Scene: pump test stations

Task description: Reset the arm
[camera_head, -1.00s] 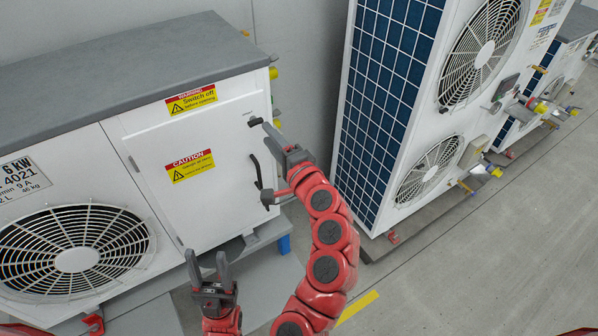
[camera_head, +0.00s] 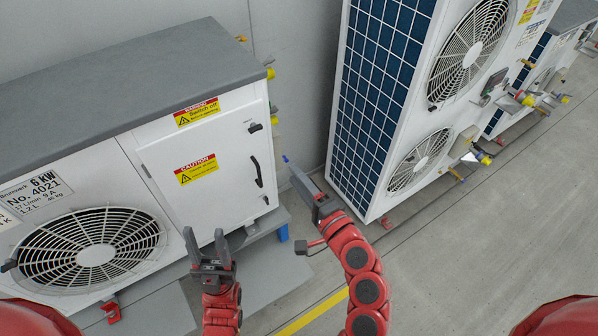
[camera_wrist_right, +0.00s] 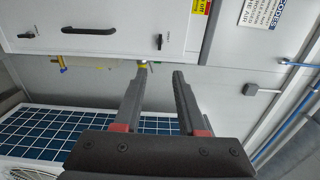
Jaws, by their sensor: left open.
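My right gripper (camera_head: 296,205) is in the gap between the white cabinet (camera_head: 222,155) and the tall unit with the blue grid, with its two fingers spread. It also shows in the right wrist view (camera_wrist_right: 160,72), open with nothing between the fingers. It is apart from the cabinet's black door handle (camera_head: 256,171), which shows in the right wrist view (camera_wrist_right: 90,30) too. My left gripper (camera_head: 204,234) points up in front of the cabinet, with its fingers apart and empty.
The tall unit (camera_head: 385,90) with fans and valves stands on the right. The cabinet's fan grille (camera_head: 95,255) is at lower left. Grey floor (camera_head: 480,240) lies open at lower right, with a yellow line (camera_head: 310,315).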

